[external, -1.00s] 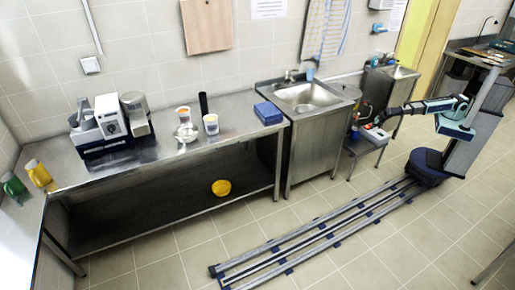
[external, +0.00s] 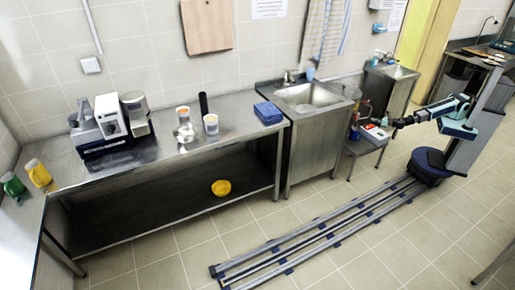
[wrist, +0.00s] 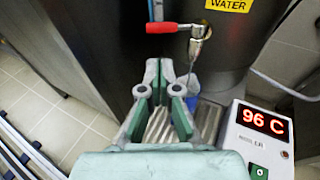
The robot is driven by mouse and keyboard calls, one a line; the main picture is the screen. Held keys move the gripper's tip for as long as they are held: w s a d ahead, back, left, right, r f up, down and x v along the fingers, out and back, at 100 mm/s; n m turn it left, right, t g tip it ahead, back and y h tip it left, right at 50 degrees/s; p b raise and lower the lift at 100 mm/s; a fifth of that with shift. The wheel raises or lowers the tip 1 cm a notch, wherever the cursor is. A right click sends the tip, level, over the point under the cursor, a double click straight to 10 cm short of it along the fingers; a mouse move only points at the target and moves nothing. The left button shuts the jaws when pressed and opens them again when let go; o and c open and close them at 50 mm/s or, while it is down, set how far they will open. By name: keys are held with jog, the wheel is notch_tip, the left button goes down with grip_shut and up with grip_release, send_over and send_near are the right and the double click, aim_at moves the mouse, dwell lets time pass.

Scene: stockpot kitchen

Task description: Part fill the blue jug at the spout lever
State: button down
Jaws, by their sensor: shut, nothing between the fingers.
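My gripper (wrist: 165,88) is shut and empty, in front of the spout in the wrist view. The red lever (wrist: 172,28) runs sideways above the fingertips, apart from them. The metal spout (wrist: 197,42) hangs at the lever's right end. Part of the blue jug (wrist: 191,101) shows below the spout, behind the right finger; most of it is hidden, and its water level cannot be seen. In the external view my gripper (external: 396,123) is to the right of the small stand, and the blue jug (external: 355,134) is a small patch there.
A heater box (wrist: 257,138) reading 96 C stands right of the jug, by a ribbed metal surface (wrist: 208,118). A yellow WATER label (wrist: 228,5) is on the vessel. A sink cabinet (external: 314,150) stands left of the stand. The floor around my rail is clear.

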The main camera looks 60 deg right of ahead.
aim_at(357, 116)
jog(key=x, duration=1.2)
jog(key=shift+w+d, duration=0.15)
